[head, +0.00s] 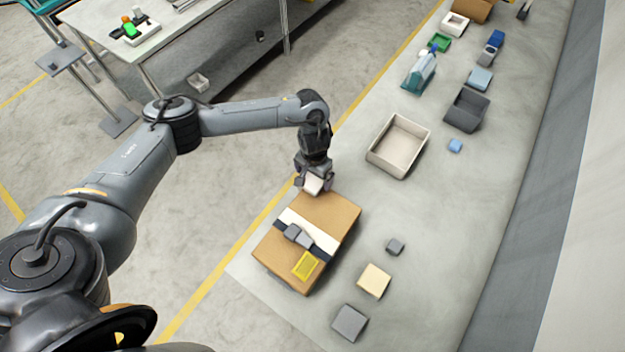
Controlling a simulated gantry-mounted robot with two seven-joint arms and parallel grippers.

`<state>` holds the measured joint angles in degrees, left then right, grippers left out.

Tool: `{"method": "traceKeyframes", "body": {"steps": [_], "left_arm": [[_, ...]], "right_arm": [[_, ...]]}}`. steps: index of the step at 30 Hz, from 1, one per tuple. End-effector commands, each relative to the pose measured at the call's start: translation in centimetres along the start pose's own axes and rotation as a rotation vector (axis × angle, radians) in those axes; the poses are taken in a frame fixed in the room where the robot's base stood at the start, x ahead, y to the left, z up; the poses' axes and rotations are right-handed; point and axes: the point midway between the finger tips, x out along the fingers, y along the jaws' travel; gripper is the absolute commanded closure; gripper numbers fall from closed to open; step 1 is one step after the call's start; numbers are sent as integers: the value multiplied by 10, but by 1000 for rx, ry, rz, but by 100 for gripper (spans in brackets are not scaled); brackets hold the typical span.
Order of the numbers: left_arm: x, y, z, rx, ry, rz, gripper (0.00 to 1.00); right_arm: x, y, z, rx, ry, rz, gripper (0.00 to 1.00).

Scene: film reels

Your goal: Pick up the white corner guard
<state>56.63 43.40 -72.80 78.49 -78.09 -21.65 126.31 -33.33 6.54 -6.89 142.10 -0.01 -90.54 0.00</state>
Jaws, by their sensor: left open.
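A small white piece (313,186), which looks like the white corner guard, is at the far end of the brown cardboard box (334,210). My left gripper (314,181) is right at this piece, pointing down, with its dark fingers open on either side of it. The gripper partly hides the piece, and I cannot tell whether the fingers touch it. My right gripper is not in view.
A dark grey bin (467,110) stands farther back.

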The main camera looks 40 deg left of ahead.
Motion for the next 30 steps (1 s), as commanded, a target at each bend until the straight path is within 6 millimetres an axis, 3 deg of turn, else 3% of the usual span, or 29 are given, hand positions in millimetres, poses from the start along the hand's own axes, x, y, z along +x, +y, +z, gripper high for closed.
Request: {"method": "traceKeyframes", "body": {"steps": [4, 12, 22, 30], "left_arm": [[11, 0, 0, 1, 0, 0, 0], [13, 0, 0, 1, 1, 1, 2], [13, 0, 0, 1, 0, 0, 51], [12, 0, 0, 1, 1, 1, 51]], "right_arm": [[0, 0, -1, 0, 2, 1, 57], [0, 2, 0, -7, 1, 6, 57], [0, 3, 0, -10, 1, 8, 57], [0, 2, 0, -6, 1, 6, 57]]}}
